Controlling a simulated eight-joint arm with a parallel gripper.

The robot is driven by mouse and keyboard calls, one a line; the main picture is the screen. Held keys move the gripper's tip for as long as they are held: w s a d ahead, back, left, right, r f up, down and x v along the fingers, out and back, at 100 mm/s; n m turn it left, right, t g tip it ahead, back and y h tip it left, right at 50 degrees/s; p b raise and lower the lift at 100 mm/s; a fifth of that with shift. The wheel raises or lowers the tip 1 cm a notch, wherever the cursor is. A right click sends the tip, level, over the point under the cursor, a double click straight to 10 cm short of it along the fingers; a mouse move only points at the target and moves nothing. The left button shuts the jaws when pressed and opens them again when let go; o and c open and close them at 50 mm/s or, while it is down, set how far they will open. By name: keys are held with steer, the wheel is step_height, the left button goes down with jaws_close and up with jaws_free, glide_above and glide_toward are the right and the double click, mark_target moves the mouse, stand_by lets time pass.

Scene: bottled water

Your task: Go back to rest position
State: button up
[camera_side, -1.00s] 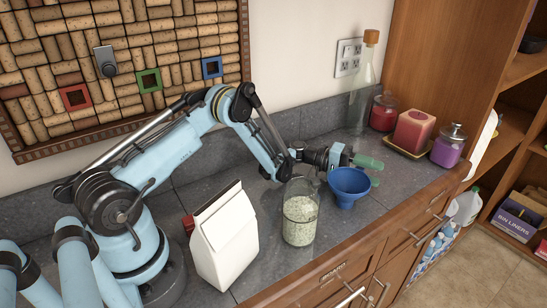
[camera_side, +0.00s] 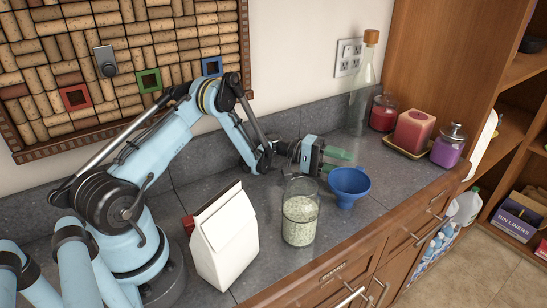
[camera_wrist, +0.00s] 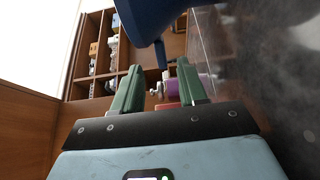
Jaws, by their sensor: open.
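My gripper (camera_side: 340,161) is just above the grey counter, its green fingers pointing right, behind the blue funnel (camera_side: 349,184) in the side view. The fingers are apart with nothing between them. In the wrist view my gripper (camera_wrist: 157,88) also shows two separated green fingers, and the blue funnel (camera_wrist: 150,15) looms at the top, close to them. In the side view the funnel sits wide end up on the counter, right of the glass jar.
A glass jar (camera_side: 300,220) of pale grains and a white carton (camera_side: 224,240) stand in front of my arm. A tall corked bottle (camera_side: 361,95), red jar (camera_side: 383,112), red candle (camera_side: 412,131) and purple jar (camera_side: 448,150) stand at the back right.

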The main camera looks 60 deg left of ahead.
mark_target(364, 170)
steer(key=x, duration=0.7)
steer(key=shift+w+d+f, duration=0.15)
steer(key=shift+w+d, duration=0.05)
steer(key=shift+d, duration=0.05)
stand_by(0.5)
